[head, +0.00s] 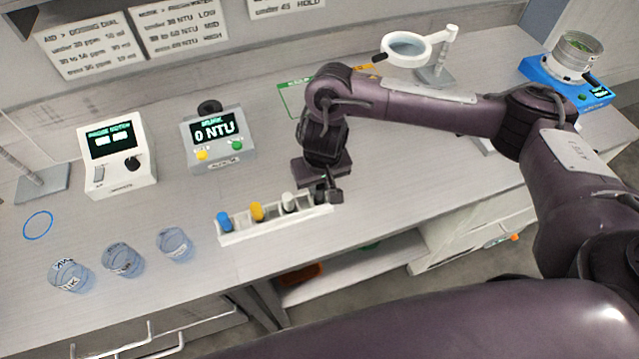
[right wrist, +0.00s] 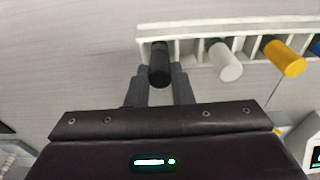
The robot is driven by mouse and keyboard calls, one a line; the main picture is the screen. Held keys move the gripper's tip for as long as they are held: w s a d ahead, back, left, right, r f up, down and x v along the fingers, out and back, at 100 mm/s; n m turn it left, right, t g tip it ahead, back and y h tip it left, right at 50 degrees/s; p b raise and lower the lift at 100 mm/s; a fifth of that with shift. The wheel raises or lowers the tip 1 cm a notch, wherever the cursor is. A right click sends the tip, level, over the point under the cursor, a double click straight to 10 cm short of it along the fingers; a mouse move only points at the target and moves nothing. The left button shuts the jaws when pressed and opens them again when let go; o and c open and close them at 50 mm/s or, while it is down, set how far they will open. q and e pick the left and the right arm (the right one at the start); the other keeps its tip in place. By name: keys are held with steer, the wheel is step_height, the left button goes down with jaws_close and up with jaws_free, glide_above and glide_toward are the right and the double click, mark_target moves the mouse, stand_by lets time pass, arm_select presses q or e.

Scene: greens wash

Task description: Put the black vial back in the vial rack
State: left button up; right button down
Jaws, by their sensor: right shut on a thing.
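The white vial rack (head: 247,235) stands near the front edge of the bench and holds a blue vial (head: 224,220), a yellow vial (head: 257,211) and a white vial (head: 289,202). My right gripper (head: 326,192) is at the rack's right end. In the right wrist view my right gripper (right wrist: 160,88) is shut on the black vial (right wrist: 159,68), with one finger on each side. The black vial is at the end slot of the rack (right wrist: 192,44), beside the white vial (right wrist: 226,62). I cannot tell how deep it sits. My left gripper is not in view.
Several clear cups (head: 122,260) stand left of the rack. Behind are a grey meter reading 0 NTU (head: 219,140) and a white probe meter (head: 117,156). Bench right of the rack is clear.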

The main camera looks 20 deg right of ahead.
steer(key=c, duration=1.6)
jaws_free()
steer(key=shift+f, duration=0.1)
steer(key=shift+c, duration=0.2)
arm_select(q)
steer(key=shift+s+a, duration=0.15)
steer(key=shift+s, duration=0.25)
arm_select(e)
steer(key=o, duration=0.4)
steer(key=shift+c, duration=0.2)
arm_select(q)
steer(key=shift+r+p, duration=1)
steer(key=shift+p, duration=0.05)
arm_select(e)
step_height(320, 180, up, 12)
steer(key=s, duration=0.1)
steer(key=shift+s, duration=0.3)
